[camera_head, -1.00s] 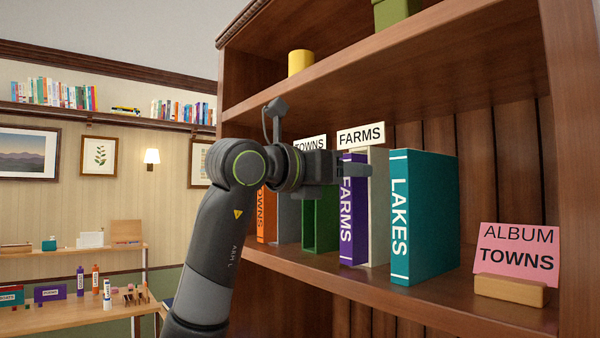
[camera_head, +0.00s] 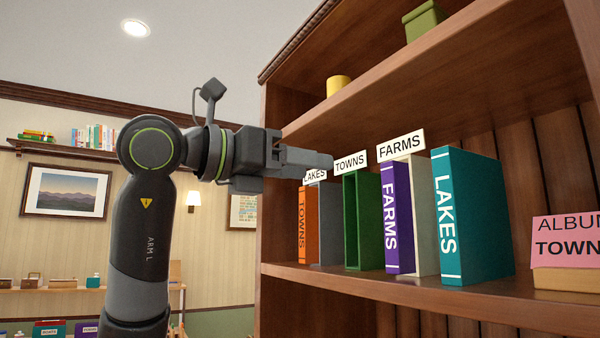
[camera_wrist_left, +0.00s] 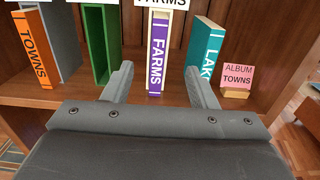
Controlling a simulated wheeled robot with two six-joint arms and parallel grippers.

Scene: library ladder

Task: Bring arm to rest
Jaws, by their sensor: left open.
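My left gripper (camera_head: 308,164) is in front of the bookcase, near the left end of the book shelf, with its arm rising from the lower left. In the left wrist view its two fingers (camera_wrist_left: 160,85) are spread apart with nothing between them. Beyond them stands the purple FARMS album (camera_wrist_left: 157,55), upright on the shelf and apart from the fingers. The purple FARMS album also shows in the head view (camera_head: 397,215). My right gripper is not in view.
The shelf (camera_head: 420,296) holds an orange TOWNS album (camera_head: 306,222), a green holder (camera_head: 351,225), a teal LAKES album (camera_head: 470,215) and a pink ALBUM TOWNS card (camera_head: 568,240). Name labels stand above the holders. Open room lies left of the bookcase.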

